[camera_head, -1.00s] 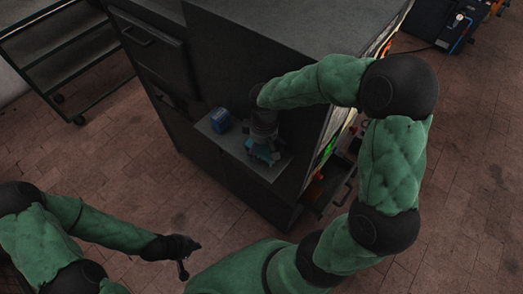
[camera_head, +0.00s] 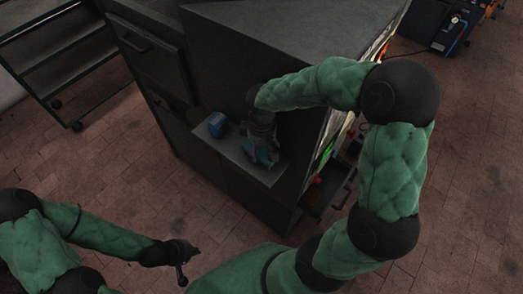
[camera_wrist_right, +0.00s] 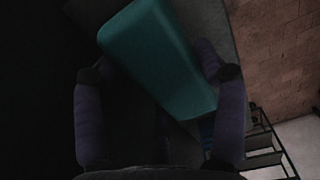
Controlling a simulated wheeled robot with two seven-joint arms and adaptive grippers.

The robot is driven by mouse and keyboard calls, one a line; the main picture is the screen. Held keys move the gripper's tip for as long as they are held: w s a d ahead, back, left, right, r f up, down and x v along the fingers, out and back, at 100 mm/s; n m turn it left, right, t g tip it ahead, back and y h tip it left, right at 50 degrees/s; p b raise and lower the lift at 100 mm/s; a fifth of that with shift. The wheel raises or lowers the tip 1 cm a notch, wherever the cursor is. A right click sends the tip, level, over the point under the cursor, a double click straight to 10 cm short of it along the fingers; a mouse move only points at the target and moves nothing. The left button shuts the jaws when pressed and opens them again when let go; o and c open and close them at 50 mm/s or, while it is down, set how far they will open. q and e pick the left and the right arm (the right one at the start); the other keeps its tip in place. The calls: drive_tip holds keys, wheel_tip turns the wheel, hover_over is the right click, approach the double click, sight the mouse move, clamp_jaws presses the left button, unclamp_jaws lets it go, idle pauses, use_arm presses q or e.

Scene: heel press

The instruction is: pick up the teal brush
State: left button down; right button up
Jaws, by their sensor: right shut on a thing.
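The teal brush (camera_head: 266,156) is at the small shelf on the side of the dark cabinet, partly hidden by my right gripper (camera_head: 262,148). In the right wrist view the teal brush (camera_wrist_right: 160,58) shows as a large teal block between the two dark fingers of my right gripper, which is shut on it. Whether the brush still touches the shelf is hard to tell. My left gripper (camera_head: 187,264) hangs low over the floor at the lower left, away from the brush; its finger opening is too small and dark to judge.
The grey shelf (camera_head: 214,141) sticks out from the dark cabinet (camera_head: 245,195). A blue object (camera_head: 217,126) stands on it, left of the brush. A dark rack (camera_head: 62,60) stands at the upper left. The brick floor (camera_head: 95,145) between rack and cabinet is clear.

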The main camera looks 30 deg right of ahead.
drive_tip(key=s+r, duration=0.1)
drive_tip(key=r, duration=0.1)
drive_tip(key=s+r+p, duration=0.1)
drive_tip(key=s+r, duration=0.1)
drive_tip(key=r, duration=0.1)
drive_tip(key=s+r, duration=0.2)
drive_tip(key=r, duration=0.1)
drive_tip(key=shift+a, duration=0.25)
drive_tip(key=s+r+p, duration=0.1)
drive_tip(key=s+r, duration=0.2)
drive_tip(key=s, duration=0.6)
drive_tip(key=shift+a+r, duration=0.3)
drive_tip(key=shift+a, duration=0.15)
